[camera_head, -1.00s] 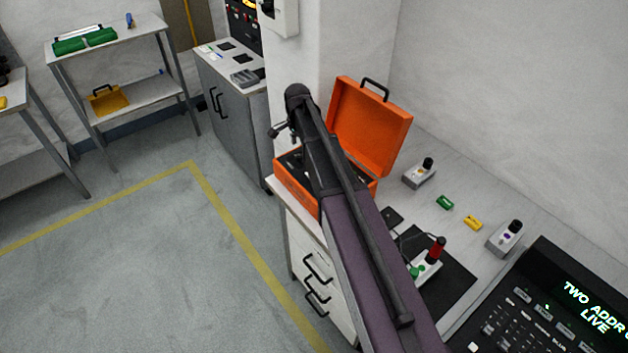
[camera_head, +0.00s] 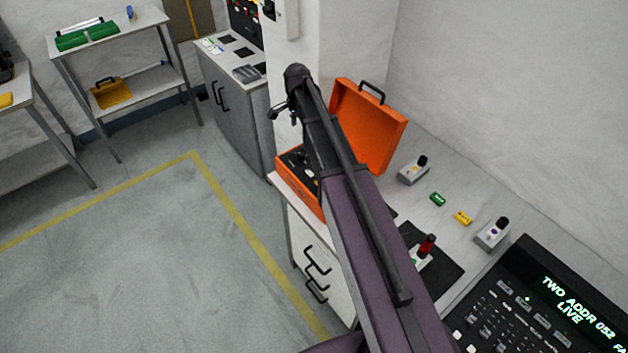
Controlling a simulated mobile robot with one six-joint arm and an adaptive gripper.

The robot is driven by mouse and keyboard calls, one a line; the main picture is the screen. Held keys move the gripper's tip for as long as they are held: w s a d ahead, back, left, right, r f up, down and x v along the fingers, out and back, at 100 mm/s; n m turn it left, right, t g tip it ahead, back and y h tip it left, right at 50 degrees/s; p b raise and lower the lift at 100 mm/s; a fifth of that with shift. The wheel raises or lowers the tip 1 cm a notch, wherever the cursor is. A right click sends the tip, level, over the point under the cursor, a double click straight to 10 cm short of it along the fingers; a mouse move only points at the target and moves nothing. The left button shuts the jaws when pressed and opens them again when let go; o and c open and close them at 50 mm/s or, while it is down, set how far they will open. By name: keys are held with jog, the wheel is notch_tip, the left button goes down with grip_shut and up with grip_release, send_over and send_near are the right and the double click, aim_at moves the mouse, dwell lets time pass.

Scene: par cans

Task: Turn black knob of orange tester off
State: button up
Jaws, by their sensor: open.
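The orange tester (camera_head: 369,125) is an open case on the bench, its lid raised with a black handle on top. Its lower half (camera_head: 303,194) has a dark panel, mostly hidden behind my arm. A few small light and yellow marks show on the panel, but I cannot make out the black knob. My gripper (camera_head: 278,113) shows only in part at the far end of my arm, left of the raised lid. It appears above the case and apart from it, and I see nothing held in it.
Open floor lies left.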

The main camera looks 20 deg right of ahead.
jog(key=s+f+n+b, duration=0.3)
jog(key=s+n+b, duration=0.1)
jog(key=s, duration=0.5)
jog(key=s+f+n+b, duration=0.3)
jog(key=s+n, duration=0.3)
jog(key=s, duration=0.4)
jog(key=shift+s+a+f+b, duration=0.2)
jog(key=shift+f+b, duration=0.15)
jog(key=shift+f, duration=0.3)
jog(key=s+n, duration=0.1)
jog(key=s, duration=0.2)
jog(key=s+n, duration=0.2)
jog(key=shift+s+n, duration=0.3)
jog(key=shift+s, duration=0.1)
